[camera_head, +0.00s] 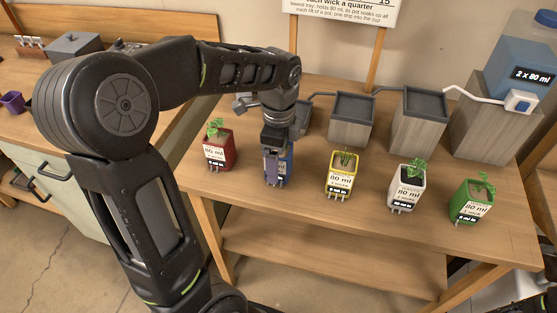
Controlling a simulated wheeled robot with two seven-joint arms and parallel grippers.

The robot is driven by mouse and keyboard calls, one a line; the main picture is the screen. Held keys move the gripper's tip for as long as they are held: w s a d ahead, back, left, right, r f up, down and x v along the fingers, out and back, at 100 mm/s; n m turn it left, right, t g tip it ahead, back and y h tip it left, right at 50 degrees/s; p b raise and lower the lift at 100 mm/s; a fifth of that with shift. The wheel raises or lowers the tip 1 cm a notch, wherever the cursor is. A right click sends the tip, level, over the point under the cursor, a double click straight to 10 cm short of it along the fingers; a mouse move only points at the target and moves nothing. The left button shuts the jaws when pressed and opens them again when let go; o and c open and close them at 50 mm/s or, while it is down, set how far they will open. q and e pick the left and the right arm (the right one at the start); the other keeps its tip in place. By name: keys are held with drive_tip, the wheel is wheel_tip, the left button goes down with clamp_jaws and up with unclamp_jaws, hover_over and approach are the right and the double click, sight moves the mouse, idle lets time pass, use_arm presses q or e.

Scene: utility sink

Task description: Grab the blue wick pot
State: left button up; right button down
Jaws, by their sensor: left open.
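The blue wick pot (285,173) stands on the wooden table, between the red pot and the yellow pot. My left gripper (277,172) comes down from above and is at the pot, covering much of it. The jaws are open; whether the fingers touch the pot is hidden. My right gripper does not show.
A red pot (219,150) stands just left, and a yellow pot (340,174), a white pot (407,185) and a green pot (471,200) stand to the right. Grey-topped blocks (351,120) and a water tank (522,65) stand behind. A sign hangs at the back.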

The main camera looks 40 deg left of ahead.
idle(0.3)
use_arm(q)
drive_tip(key=c, duration=1.7)
wheel_tip(320, 180, up, 10)
drive_tip(key=shift+r, duration=0.1)
idle(0.4)
